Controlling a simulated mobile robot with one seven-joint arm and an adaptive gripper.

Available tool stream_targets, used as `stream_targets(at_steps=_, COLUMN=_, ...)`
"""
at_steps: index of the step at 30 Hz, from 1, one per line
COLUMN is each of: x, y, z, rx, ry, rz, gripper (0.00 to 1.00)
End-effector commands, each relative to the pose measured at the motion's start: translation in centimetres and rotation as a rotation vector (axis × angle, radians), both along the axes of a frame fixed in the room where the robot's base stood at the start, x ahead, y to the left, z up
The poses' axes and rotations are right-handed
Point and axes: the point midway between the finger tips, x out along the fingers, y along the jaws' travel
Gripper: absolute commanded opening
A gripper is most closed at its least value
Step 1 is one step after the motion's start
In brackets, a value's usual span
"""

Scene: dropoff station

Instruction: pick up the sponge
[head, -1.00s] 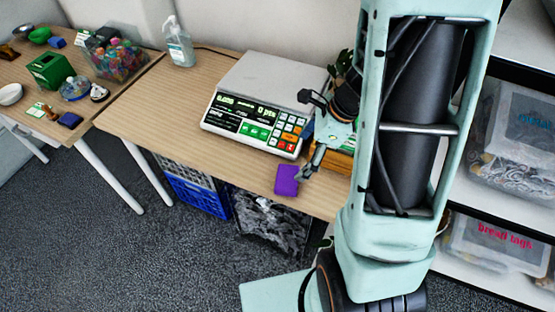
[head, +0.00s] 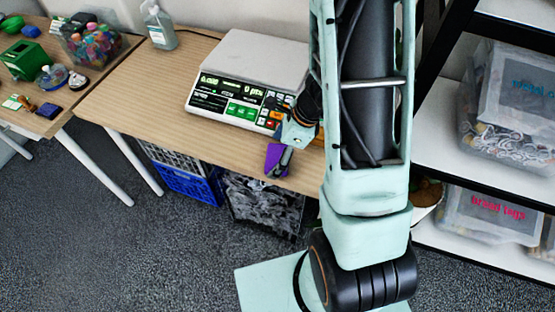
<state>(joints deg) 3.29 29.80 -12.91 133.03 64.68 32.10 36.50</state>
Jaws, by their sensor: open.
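A purple sponge (head: 271,158) lies at the front edge of the wooden table (head: 140,104), just in front of the scale (head: 245,80). My gripper (head: 281,163) is open and low over the sponge, with a dark finger covering its right part. Whether the finger touches the sponge I cannot tell. The other finger is hard to make out behind my wrist.
The scale stands close behind the gripper. A sanitizer bottle (head: 159,27) is at the back left. A blue crate (head: 186,185) and a bin of grey material (head: 264,207) sit under the table. A shelf with clear boxes (head: 520,105) is at the right.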

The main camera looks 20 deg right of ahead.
Motion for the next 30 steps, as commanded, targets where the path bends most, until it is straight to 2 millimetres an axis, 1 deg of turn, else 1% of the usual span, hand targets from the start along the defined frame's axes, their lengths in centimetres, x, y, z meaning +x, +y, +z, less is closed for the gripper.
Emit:
stream_targets(at_steps=5, x=0.0, y=0.0, z=0.1, rx=0.000, ry=0.000, rz=0.000, gripper=0.89)
stream_targets(at_steps=14, x=0.0, y=0.0, z=0.1, rx=0.000, ry=0.000, rz=0.000, gripper=0.56)
stream_targets(at_steps=16, x=0.0, y=0.0, z=0.1, rx=0.000, ry=0.000, rz=0.000, gripper=0.56)
stream_targets(at_steps=17, x=0.0, y=0.0, z=0.1, rx=0.000, ry=0.000, rz=0.000, gripper=0.53)
stream_targets(at_steps=23, x=0.0, y=0.0, z=0.1, rx=0.000, ry=0.000, rz=0.000, gripper=0.53)
stream_targets(at_steps=26, x=0.0, y=-0.1, z=0.4, rx=0.000, ry=0.000, rz=0.000, gripper=0.53)
stream_targets(at_steps=30, x=0.0, y=-0.2, z=1.2, rx=0.001, ry=-0.001, rz=0.000, gripper=0.53)
